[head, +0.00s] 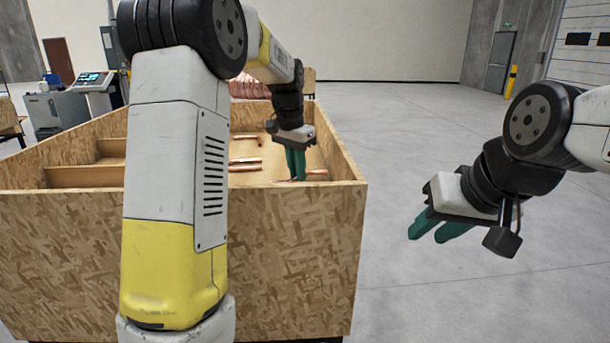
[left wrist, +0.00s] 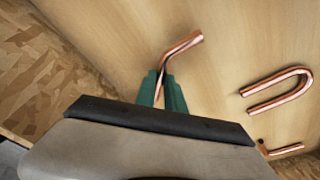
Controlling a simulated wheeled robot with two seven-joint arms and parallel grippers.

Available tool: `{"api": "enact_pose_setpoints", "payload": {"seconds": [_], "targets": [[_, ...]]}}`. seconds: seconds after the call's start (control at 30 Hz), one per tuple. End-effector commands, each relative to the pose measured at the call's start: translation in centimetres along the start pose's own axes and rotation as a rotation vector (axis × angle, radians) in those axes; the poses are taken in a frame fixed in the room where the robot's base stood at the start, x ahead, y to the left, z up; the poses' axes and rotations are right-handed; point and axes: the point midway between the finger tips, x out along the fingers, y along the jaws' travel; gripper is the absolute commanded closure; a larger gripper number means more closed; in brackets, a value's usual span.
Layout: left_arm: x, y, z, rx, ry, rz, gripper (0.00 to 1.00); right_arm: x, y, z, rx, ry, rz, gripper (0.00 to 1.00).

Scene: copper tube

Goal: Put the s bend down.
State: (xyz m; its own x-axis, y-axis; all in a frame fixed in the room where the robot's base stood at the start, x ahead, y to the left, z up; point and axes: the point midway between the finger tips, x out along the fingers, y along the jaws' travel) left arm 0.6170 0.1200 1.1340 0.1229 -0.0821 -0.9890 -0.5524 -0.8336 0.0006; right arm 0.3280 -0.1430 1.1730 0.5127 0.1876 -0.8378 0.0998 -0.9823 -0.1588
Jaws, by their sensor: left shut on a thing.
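The s bend is a copper tube with a bent upper end; it shows in the left wrist view (left wrist: 183,46), between the green fingers of my left gripper (left wrist: 162,84). The lower part of the tube is hidden by the fingers and wrist. In the head view my left gripper (head: 296,178) points down inside the wooden crate (head: 290,245), low over its floor near the right front corner. A bit of copper shows beside the fingertips. I cannot tell if the tube touches the floor. My right gripper (head: 437,230) is empty outside the crate, its fingers apart.
A copper U bend (left wrist: 280,90) lies on the crate floor, with another copper piece (left wrist: 282,150) beside it. More copper tubes (head: 255,84) are heaped at the crate's back. The crate has high walls and a divider (head: 85,176). The floor to the right is clear.

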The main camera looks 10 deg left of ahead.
Motion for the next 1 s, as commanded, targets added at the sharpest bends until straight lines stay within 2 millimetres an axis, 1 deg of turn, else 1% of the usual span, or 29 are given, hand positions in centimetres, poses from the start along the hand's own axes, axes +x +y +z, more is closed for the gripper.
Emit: {"api": "enact_pose_setpoints", "payload": {"seconds": [0.03, 0.1, 0.43, 0.47, 0.5, 0.57, 0.87, 1.0], "targets": [[0.75, 0.0, 0.12, 0.0, 0.0, 0.0, 1.0, 0.0, -0.01, 0.0, 0.0, 0.0, 0.0, 0.68], [1.25, -0.01, 0.21, 0.0, 0.001, 0.0, 1.0, 0.0, -0.01, 0.0, 0.0, 0.0, 0.0, 0.68], [1.53, -0.05, 0.23, 0.0, 0.002, -0.001, 1.0, 0.0, -0.01, 0.0, 0.0, 0.0, 0.0, 0.68], [1.58, -0.05, 0.23, 0.0, 0.002, -0.001, 0.84, 0.0, -0.01, 0.0, 0.0, 0.0, 0.0, 0.68], [1.54, -0.05, 0.22, 0.0, 0.002, -0.001, 0.77, 0.0, -0.01, 0.0, 0.0, 0.0, 0.0, 0.68], [1.54, -0.05, 0.22, 0.0, 0.002, -0.001, 0.65, 0.0, -0.01, 0.0, 0.0, 0.0, 0.0, 0.68], [1.5, -0.05, 0.22, 0.0, 0.002, -0.001, 0.65, 0.0, -0.01, 0.0, 0.0, 0.0, 0.0, 0.68], [0.6, -0.08, 0.15, 0.0, 0.003, -0.001, 0.65, 0.0, 0.0, 0.0, 0.0, 0.0, 0.0, 0.68]]}}
